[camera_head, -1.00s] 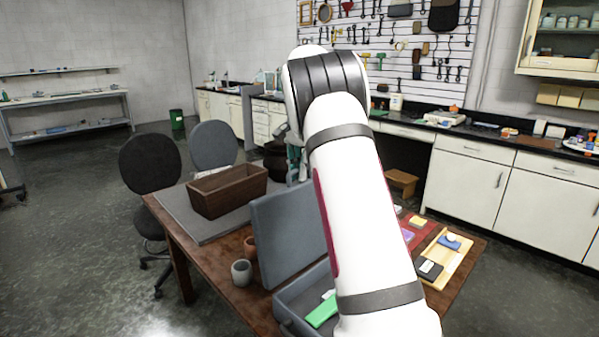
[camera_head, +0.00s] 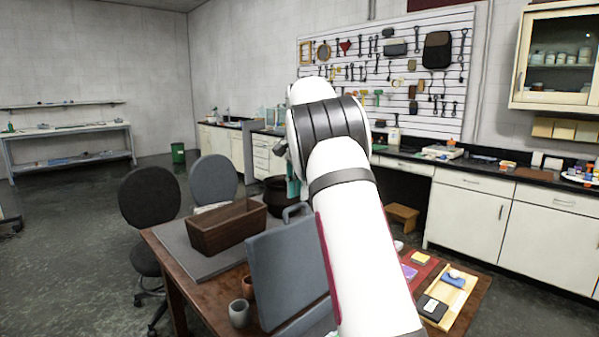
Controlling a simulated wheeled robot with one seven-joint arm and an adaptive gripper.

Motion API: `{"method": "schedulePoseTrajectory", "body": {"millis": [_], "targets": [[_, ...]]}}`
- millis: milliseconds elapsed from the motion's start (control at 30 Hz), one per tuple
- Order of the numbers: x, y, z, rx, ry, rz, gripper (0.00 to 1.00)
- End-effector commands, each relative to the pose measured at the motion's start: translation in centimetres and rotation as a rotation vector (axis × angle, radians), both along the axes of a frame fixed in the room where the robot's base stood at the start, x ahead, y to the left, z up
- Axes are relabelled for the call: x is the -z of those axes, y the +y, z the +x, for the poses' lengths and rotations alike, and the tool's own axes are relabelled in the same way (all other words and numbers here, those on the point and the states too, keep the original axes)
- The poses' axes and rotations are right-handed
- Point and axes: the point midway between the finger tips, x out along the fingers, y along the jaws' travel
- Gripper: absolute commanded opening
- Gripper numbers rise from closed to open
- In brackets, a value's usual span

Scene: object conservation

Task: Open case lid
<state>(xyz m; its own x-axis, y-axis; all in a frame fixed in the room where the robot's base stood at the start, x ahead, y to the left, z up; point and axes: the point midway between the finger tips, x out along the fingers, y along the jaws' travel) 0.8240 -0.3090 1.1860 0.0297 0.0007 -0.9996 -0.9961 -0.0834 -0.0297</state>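The blue-grey case stands at the front of the wooden table. Its lid (camera_head: 287,272) is raised and stands steeply up, with a handle (camera_head: 296,208) on its top edge. The lower part of the case is mostly out of the frame at the bottom and behind my white arm. My gripper (camera_head: 293,185) is only partly seen as a small teal and dark piece beyond the lid, left of my arm. Its fingertips cannot be made out, and I cannot tell whether it touches the lid.
A brown wooden box (camera_head: 228,231) sits on a grey mat (camera_head: 170,240) behind the lid. A grey cup (camera_head: 239,314) and a terracotta pot (camera_head: 248,287) stand left of the lid. A wooden tray (camera_head: 458,298) is right of my arm. Chairs (camera_head: 150,195) stand beyond the table's left side.

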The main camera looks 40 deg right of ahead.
Motion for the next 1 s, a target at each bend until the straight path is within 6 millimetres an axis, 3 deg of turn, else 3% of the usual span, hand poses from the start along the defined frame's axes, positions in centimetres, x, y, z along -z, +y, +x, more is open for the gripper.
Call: {"method": "schedulePoseTrajectory", "body": {"millis": [200,400,1000], "targets": [[-3.8,-0.1,0.0,0.001,-0.002,-0.001,0.21],[-5.6,0.0,-0.1,0.000,-0.001,0.000,0.21],[-6.4,0.0,-0.2,0.000,0.000,0.001,0.21]]}}
